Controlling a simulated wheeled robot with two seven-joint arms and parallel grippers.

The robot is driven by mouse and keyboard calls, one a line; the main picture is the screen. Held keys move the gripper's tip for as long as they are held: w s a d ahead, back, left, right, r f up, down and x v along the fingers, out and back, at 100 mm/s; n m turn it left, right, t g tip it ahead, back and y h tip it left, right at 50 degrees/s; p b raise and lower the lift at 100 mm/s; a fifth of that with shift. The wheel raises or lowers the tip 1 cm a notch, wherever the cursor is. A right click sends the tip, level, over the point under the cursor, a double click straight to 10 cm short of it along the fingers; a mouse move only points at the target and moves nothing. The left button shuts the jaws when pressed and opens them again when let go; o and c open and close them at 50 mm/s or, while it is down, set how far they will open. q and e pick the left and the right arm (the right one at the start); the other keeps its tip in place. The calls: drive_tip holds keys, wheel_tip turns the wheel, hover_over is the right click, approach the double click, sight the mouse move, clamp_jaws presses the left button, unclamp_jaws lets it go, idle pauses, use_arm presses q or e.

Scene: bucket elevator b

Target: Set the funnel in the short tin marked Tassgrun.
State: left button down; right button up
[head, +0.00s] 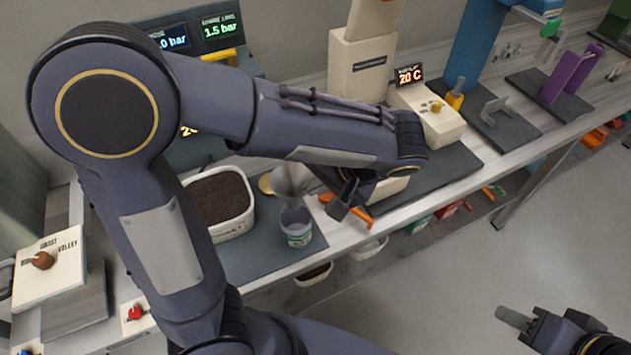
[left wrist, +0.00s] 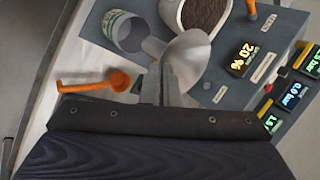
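The grey metal funnel (head: 293,179) is held at its rim by my left gripper (head: 324,182), whose fingers are closed on it. In the left wrist view the funnel (left wrist: 187,62) hangs off the fingertips (left wrist: 167,78), its spout pointing toward the tin. The short grey tin (head: 297,228) with a green and white label stands open on the dark mat, just below the spout. The tin also shows in the left wrist view (left wrist: 126,35); its label is too small to read. I cannot tell whether the spout enters the tin's mouth. My right gripper (head: 516,318) is off the bench, lower right.
A white tub of dark grounds (head: 221,203) stands left of the tin. An orange scoop (left wrist: 98,82) lies near the bench edge, close to my left gripper. Display boxes (head: 217,28) stand behind. Machines (head: 427,110) line the bench to the right.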

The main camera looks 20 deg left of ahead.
use_arm(q)
drive_tip(key=shift+f, duration=0.15)
wheel_tip(320, 180, down, 11)
drive_tip(key=b, duration=0.9)
idle(0.4)
drive_tip(key=c, duration=1.6)
unclamp_jaws()
wheel_tip(320, 180, up, 8)
drive_tip(key=p, duration=0.6)
